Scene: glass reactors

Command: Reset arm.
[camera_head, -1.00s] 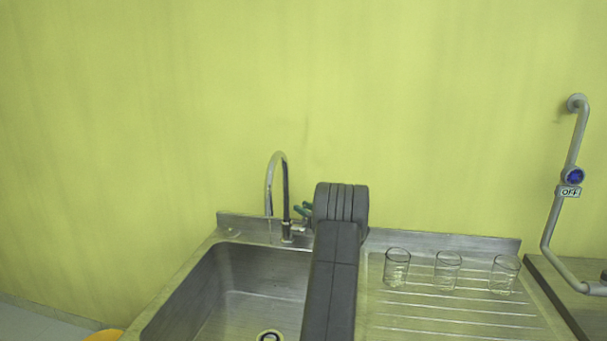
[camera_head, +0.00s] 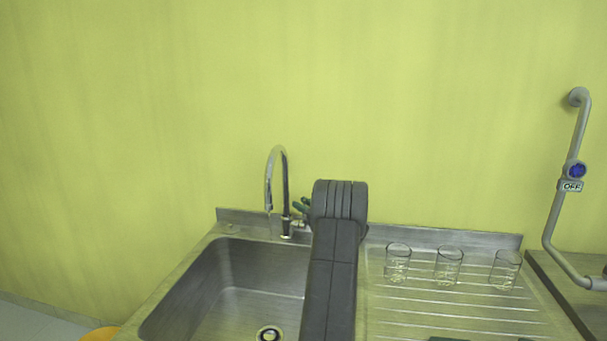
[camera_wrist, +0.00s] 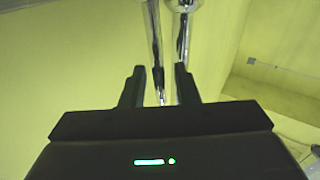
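My gripper (camera_wrist: 160,78) shows in the wrist view with its two dark fingers apart and nothing seen held between them. The chrome tap's pipe shows behind the gap between the fingers; I cannot tell how far away. The curved tap (camera_head: 278,185) stands at the back of the steel sink (camera_head: 215,290).
Three clear glasses (camera_head: 397,264) (camera_head: 448,266) (camera_head: 505,270) stand in a row on the ribbed drainer (camera_head: 450,308). A grey wall pipe (camera_head: 553,220) with an "OFF" label is at the right. A dark green shape (camera_head: 448,339) shows at the bottom edge.

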